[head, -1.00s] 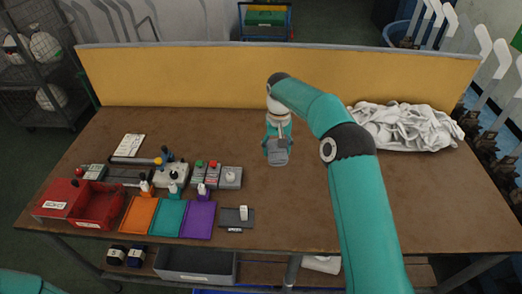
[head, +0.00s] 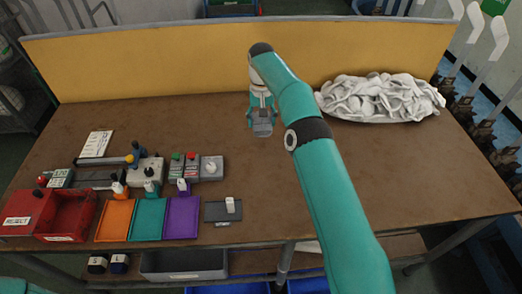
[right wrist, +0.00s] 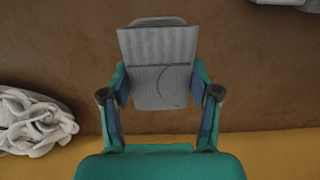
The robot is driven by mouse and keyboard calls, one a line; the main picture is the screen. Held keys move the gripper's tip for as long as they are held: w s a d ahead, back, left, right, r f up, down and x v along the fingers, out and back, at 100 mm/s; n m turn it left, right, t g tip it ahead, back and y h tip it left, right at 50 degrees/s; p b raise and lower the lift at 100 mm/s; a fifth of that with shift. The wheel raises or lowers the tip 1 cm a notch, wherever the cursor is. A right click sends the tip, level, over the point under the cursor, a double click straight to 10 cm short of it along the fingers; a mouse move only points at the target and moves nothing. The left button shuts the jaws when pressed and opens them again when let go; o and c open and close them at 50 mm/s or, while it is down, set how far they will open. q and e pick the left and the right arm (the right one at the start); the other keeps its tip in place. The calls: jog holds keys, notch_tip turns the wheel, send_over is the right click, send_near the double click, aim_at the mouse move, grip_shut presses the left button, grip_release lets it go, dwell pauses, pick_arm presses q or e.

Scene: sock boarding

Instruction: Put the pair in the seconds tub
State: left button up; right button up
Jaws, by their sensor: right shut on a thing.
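My right gripper (head: 262,116) is shut on a grey folded pair of socks (head: 263,129), over the table's back middle near the yellow board. In the right wrist view the pair (right wrist: 158,50) sits between the two fingers of the gripper (right wrist: 159,84), ribbed and flat. Two red tubs stand at the table's left: one (head: 25,213) is labelled REJECT, the other (head: 68,214) is open with a label too small to read. I cannot tell which container is the seconds tub. My left gripper is outside the view.
Orange (head: 115,221), teal (head: 148,220) and purple (head: 182,218) trays lie beside the red tubs, with small grey devices (head: 212,167) behind. A white sock heap (head: 380,98) lies at the back right. A grey bin (head: 183,264) is under the table. The table's middle is clear.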

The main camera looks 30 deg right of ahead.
aim_at(262, 147)
notch_tip(262, 147, down, 10)
jog(key=shift+f+p, duration=0.25)
jog(key=shift+p, duration=0.25)
jog(key=shift+f, duration=0.1)
jog(key=o, duration=1.2)
jog(key=shift+c, duration=0.2)
